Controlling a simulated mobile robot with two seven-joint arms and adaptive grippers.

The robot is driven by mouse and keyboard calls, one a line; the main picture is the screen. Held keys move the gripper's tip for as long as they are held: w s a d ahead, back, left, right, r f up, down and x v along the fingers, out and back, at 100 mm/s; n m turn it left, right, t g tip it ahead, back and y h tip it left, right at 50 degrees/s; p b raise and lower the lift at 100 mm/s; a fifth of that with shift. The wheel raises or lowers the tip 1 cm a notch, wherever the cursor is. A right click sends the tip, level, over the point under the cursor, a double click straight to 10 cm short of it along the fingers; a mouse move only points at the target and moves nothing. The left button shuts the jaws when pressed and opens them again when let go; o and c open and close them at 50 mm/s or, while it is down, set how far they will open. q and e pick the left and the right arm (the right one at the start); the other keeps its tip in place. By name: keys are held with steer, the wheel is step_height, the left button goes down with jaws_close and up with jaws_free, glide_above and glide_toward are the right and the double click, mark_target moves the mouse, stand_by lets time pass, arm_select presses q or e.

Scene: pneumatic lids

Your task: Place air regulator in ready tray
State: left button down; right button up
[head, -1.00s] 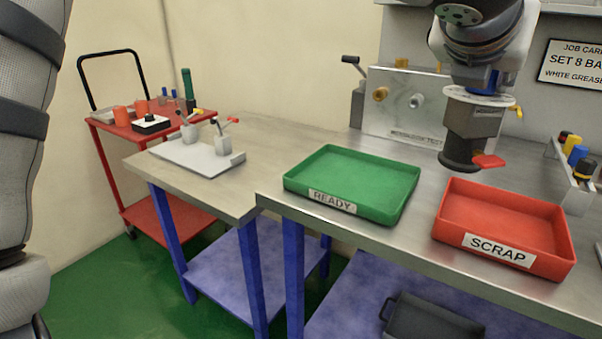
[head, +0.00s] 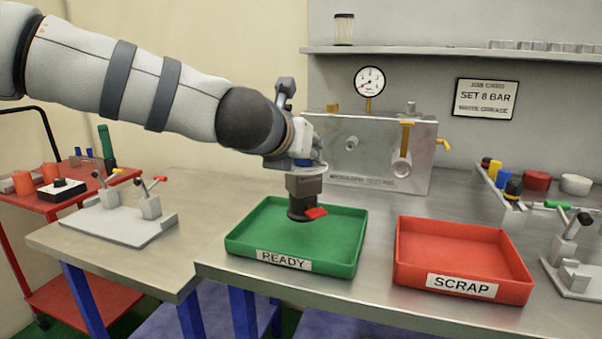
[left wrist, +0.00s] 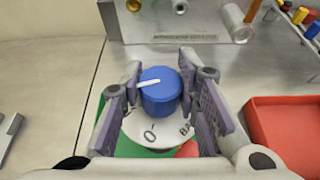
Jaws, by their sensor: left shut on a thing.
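The air regulator (head: 304,187) has a grey-brown body, a black base, a red tab, a pale dial plate and a blue knob. My left gripper (head: 303,161) is shut on its blue knob, which shows between the two finger pads in the left wrist view (left wrist: 160,97). The regulator hangs upright over the inside of the green READY tray (head: 345,250). I cannot tell whether its base touches the tray floor. In the left wrist view the dial plate hides most of the tray. My right gripper is not in view.
The red SCRAP tray (head: 515,275) stands to the right of the READY tray. A metal test block (head: 375,160) with a gauge stands behind. A pale fixture plate (head: 125,232) with clamps lies at left. Bare bench separates the trays.

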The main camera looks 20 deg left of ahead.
mark_target(296, 164)
arm_select(q)
steer(key=shift+w+a+f+b, duration=0.1)
steer(key=shift+a+f+b, duration=0.05)
steer(key=shift+f, duration=0.55)
steer(key=shift+w+a+f+b, duration=0.1)
steer(key=shift+a+f+b, duration=0.1)
steer(key=shift+f, duration=0.55)
steer(key=shift+w+a+f+b, duration=0.1)
steer(key=shift+f+b, duration=0.05)
steer(key=shift+f, duration=0.55)
steer(key=c, duration=1.2)
jaws_free()
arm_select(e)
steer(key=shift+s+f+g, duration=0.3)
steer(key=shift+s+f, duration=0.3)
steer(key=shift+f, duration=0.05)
arm_select(q)
steer(key=shift+s+r, duration=0.3)
steer(key=shift+r, duration=0.2)
steer(key=p+v, duration=0.2)
steer(key=v, duration=0.9)
steer(key=shift+s+f, duration=0.15)
steer(key=shift+s, duration=0.1)
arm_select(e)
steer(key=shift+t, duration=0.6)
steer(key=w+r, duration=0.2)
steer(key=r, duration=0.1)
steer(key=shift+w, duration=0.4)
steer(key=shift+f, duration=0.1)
